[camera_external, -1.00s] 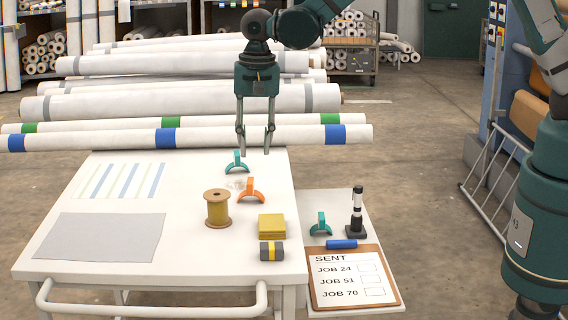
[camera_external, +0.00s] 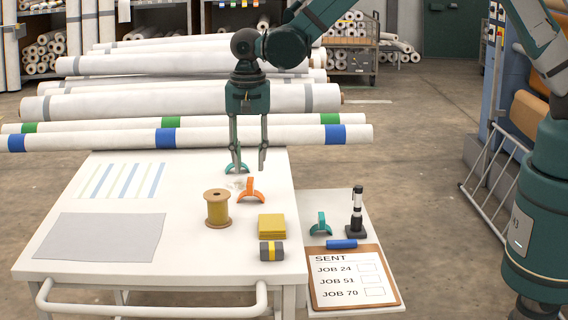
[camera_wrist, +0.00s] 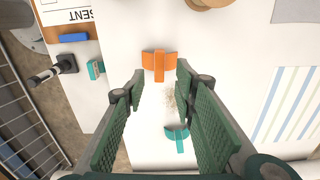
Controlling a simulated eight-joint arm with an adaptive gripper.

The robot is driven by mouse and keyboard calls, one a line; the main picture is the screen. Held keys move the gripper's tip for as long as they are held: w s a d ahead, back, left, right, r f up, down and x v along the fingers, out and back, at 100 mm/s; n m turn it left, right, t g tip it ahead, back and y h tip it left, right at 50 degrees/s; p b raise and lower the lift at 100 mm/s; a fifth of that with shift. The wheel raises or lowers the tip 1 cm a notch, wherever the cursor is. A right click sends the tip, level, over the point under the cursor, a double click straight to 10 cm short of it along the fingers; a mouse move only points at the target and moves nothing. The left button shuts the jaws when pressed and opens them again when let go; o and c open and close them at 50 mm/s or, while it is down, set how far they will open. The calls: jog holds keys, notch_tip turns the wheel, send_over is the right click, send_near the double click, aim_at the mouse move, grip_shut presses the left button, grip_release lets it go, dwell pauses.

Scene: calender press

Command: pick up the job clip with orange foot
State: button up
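The job clip with the orange foot (camera_external: 251,191) stands on the white table, and it also shows in the wrist view (camera_wrist: 159,64) beyond my fingertips. My gripper (camera_external: 249,170) is open and empty, pointing down over the table, behind and above the orange clip and apart from it. A teal clip (camera_external: 237,167) stands on the table, partly behind my gripper's left finger in the external view. In the wrist view the teal clip (camera_wrist: 177,136) lies between my spread fingers, lower down. A second teal clip (camera_external: 320,224) stands on the lower side shelf.
A thread spool (camera_external: 217,208) stands left of the orange clip, with a yellow pad (camera_external: 272,226) and a grey-yellow roll (camera_external: 271,251) in front. The side shelf holds a black stand (camera_external: 356,214), a blue marker (camera_external: 342,244) and a clipboard (camera_external: 352,277). Long rolls (camera_external: 200,136) lie behind the table.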

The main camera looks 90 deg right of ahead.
aim_at(250, 180)
jog(key=shift+f, duration=0.55)
jog(key=shift+a+f+b, duration=0.2)
jog(key=shift+f+b, duration=0.45)
jog(key=shift+f, duration=1.95)
jog(key=c, duration=0.9)
